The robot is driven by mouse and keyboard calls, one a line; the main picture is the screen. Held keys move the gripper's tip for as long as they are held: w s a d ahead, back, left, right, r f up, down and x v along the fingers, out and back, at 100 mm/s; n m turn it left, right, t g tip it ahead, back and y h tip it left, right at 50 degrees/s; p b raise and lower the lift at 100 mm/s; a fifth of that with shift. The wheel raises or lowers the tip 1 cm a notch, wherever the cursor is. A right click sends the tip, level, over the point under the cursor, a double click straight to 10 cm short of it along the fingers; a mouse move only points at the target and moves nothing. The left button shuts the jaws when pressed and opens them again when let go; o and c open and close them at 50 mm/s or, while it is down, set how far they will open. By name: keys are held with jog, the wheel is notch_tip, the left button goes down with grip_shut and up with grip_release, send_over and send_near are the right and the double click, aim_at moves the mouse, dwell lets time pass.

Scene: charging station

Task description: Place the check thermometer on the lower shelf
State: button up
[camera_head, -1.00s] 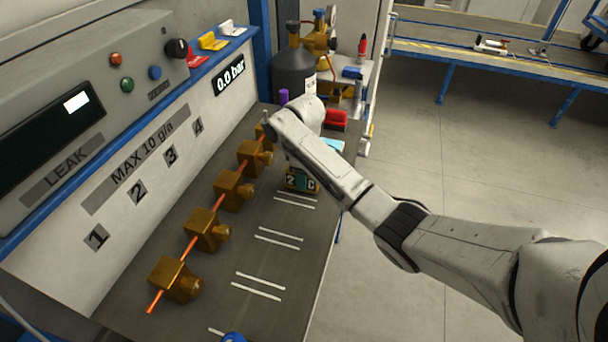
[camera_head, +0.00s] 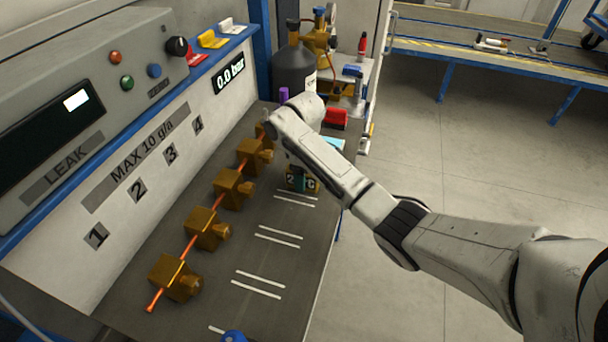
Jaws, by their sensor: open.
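A small dark, yellow-edged object with pale characters that look like "2" and "C" (camera_head: 302,180) sits on the grey bench beneath my forearm. It may be the check thermometer, but part of it is hidden and I cannot confirm this. My forearm reaches over the bench's far end and covers what lies behind it. The fingers of my gripper are not visible. Behind the bench is a small shelf unit (camera_head: 369,88) with a blue-topped item (camera_head: 352,72) on it. I cannot tell which level is the lower shelf.
A row of brass valve blocks (camera_head: 207,229) on an orange line runs along the bench (camera_head: 215,300). A dark gas cylinder (camera_head: 294,73) and a red object (camera_head: 335,117) are near the far end. A long blue-framed table (camera_head: 470,55) stands behind. The floor at right is clear.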

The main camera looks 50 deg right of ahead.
notch_tip(320, 180, up, 11)
jog(key=p, duration=0.3)
jog(key=shift+f, duration=0.2)
jog(key=shift+r+p, duration=0.65)
jog(key=shift+p, duration=0.1)
